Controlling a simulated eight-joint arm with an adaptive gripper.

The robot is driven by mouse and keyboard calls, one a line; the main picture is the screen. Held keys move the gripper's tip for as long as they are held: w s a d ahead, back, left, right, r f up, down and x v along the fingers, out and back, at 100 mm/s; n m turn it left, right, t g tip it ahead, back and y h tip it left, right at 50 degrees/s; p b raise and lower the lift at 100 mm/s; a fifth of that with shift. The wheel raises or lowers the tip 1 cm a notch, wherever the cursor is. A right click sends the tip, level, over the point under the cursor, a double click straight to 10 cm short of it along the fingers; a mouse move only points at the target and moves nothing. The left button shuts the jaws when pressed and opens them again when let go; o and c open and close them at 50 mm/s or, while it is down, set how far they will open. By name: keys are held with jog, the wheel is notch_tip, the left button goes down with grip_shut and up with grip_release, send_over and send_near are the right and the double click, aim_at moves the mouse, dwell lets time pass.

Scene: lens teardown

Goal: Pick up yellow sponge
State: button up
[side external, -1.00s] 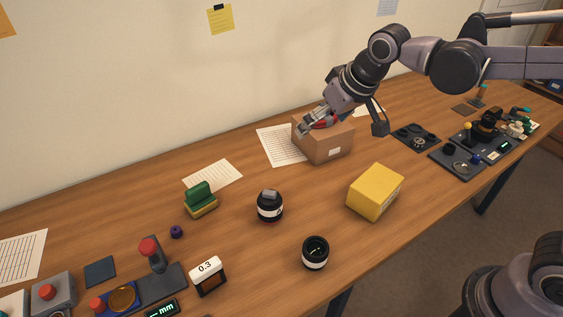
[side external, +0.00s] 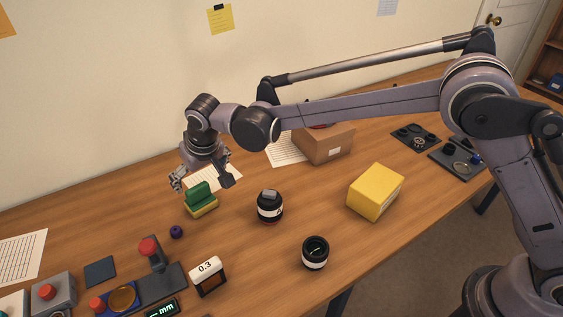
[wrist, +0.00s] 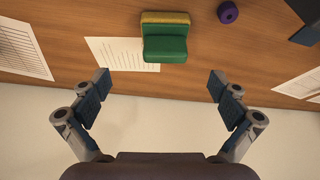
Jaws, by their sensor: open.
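The yellow sponge (side external: 203,211) lies on the table left of centre, with a green stepped piece (side external: 198,194) on top of it. In the wrist view the sponge shows as a thin yellow edge (wrist: 166,17) behind the green piece (wrist: 165,43). My gripper (side external: 202,182) is open and empty, above and slightly behind the sponge. In the wrist view the sponge lies ahead of the spread fingers (wrist: 160,84), about midway between them sideways. Nothing touches the fingers.
A purple knob (side external: 176,232) lies near the sponge. A black lens part (side external: 269,206) stands to its right. A paper sheet (side external: 228,174) lies behind it. A cardboard box (side external: 328,146) holds something red. A yellow box (side external: 375,192) stands farther right. The wall is close behind.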

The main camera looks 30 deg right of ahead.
aim_at(200, 186)
jog(key=x, duration=0.5)
jog(key=shift+a+x, duration=0.2)
jog(key=shift+x, duration=1.15)
jog(key=shift+a+x, duration=0.2)
jog(key=shift+x, duration=1.15)
jog(key=shift+c, duration=0.3)
jog(key=c, duration=1.2)
